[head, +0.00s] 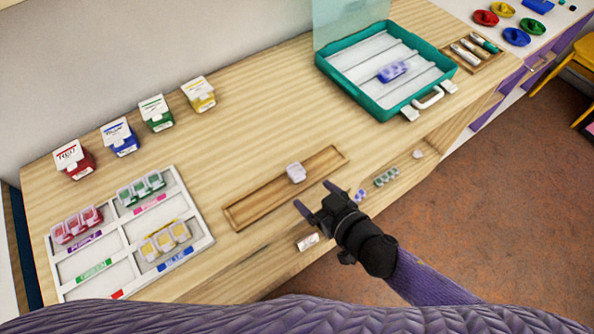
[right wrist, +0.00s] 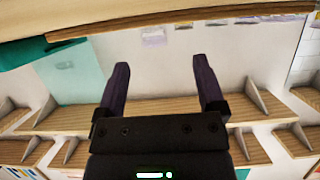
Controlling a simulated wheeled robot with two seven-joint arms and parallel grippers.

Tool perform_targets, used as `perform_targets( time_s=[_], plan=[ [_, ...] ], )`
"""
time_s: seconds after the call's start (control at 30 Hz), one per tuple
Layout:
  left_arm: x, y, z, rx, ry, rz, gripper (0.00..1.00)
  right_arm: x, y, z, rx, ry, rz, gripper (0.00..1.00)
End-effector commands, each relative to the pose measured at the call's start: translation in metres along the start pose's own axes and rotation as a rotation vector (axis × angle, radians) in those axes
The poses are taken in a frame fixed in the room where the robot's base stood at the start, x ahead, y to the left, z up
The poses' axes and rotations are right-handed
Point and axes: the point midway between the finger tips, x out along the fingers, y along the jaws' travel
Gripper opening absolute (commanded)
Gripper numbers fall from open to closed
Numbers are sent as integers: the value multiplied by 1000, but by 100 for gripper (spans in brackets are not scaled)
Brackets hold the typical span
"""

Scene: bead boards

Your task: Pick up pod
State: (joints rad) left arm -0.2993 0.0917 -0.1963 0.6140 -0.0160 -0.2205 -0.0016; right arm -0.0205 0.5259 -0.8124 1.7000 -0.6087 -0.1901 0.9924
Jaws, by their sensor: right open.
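A small pale pod (head: 295,172) sits in the long shallow wooden tray (head: 255,207) in the middle of the table in the head view. My right gripper (head: 314,196) is open and empty, in front of the tray and to the lower right of the pod, apart from it in the picture. Its two spread fingers also show in the right wrist view (right wrist: 160,75), with nothing between them. That view does not show the pod clearly. My left gripper is not in view.
A white sorting board (head: 125,240) at left holds red, green and yellow pods. Four-coloured boxes, including a red one (head: 74,160), stand along the back. Small items, including a green one (head: 386,177), lie near the front edge.

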Motion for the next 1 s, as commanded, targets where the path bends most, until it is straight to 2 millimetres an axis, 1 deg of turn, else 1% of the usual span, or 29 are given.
perform_targets(
  time_s=[0.03, 0.1, 0.17, 0.33, 0.4, 0.5, 0.67, 0.7, 0.77, 0.8, 0.97, 1.0],
  plan=[
    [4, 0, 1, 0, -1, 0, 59, 12, 0, 0, -2, 4, 1, 88],
    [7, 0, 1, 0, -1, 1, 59, 24, 0, 0, 1, 3, 2, 88],
    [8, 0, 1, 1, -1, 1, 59, 31, 1, 0, 0, 2, 2, 88],
    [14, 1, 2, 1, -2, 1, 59, 64, 10, -9, -3, 4, 4, 88],
    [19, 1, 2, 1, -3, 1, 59, 76, 9, -7, 1, 3, 3, 88],
    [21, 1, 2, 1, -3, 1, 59, 84, 8, -8, 3, 2, 3, 88],
    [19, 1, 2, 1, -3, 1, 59, 84, 8, -9, 3, 2, 3, 88],
    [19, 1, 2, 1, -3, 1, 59, 83, 8, -9, 3, 2, 3, 84],
    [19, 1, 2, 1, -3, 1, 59, 83, 8, -9, 3, 2, 4, 71],
    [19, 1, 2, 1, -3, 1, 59, 83, 8, -9, 3, 2, 4, 63],
    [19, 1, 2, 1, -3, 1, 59, 83, 8, -9, 3, 1, 4, 29],
    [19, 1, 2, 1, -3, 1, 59, 83, 8, -9, 3, 1, 4, 20]
  ],
)
